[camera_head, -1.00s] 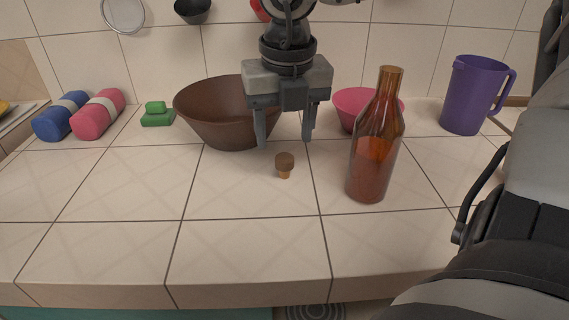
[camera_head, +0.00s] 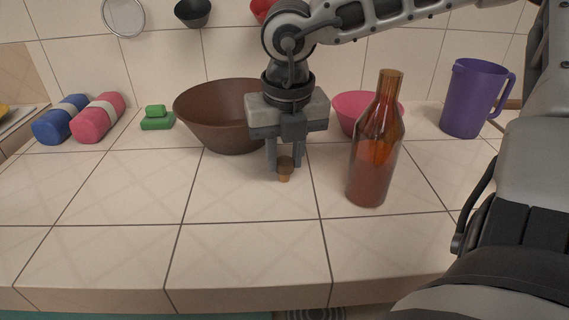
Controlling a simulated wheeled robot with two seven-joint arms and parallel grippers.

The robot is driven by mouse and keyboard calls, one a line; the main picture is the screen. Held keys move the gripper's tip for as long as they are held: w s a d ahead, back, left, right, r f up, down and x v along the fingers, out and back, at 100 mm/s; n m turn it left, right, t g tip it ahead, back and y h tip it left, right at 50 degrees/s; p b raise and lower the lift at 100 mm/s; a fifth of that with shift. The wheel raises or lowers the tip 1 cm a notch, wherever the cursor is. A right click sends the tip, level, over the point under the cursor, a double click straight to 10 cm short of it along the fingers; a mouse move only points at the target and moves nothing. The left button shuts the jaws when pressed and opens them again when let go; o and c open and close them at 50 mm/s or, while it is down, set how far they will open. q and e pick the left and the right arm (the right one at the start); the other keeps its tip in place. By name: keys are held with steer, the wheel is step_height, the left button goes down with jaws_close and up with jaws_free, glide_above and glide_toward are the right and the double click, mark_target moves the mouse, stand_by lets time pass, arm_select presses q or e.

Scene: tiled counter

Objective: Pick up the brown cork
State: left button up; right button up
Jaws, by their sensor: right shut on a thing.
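The brown cork (camera_head: 285,172) stands on the tiled counter, with a darker wide top and a narrower, lighter lower part. My right gripper (camera_head: 284,166) points straight down over it. Its two fingers are closed in around the cork's top, one on each side, and it is shut on the cork. The lower end of the cork shows below the fingertips, at or very near the counter surface. My left gripper is not in view.
A brown glass bottle (camera_head: 375,150) stands close to the right of the gripper. A brown bowl (camera_head: 215,118) and a pink bowl (camera_head: 353,112) are behind. A purple pitcher (camera_head: 474,98) stands at right. The front counter (camera_head: 240,240) is clear.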

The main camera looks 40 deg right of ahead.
mark_target(289, 162)
steer(key=shift+r, duration=0.1)
step_height(289, 162, up, 11)
steer(key=p, duration=0.2)
arm_select(q)
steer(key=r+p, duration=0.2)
steer(key=p, duration=0.2)
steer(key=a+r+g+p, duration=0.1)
steer(key=p, duration=0.3)
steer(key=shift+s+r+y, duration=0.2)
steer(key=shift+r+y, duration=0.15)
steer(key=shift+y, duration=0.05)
arm_select(e)
steer(key=s+d+r+m, duration=0.2)
steer(key=s+r, duration=0.3)
steer(key=r, duration=0.3)
steer(key=s+d+r+m, duration=0.2)
steer(key=s+d+r, duration=0.2)
steer(key=s+r, duration=0.2)
steer(key=shift+s+d+r+m+h, duration=0.3)
steer(key=shift+d+r, duration=0.1)
steer(key=shift+r, duration=0.5)
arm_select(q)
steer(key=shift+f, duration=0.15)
arm_select(e)
steer(key=shift+f, duration=0.1)
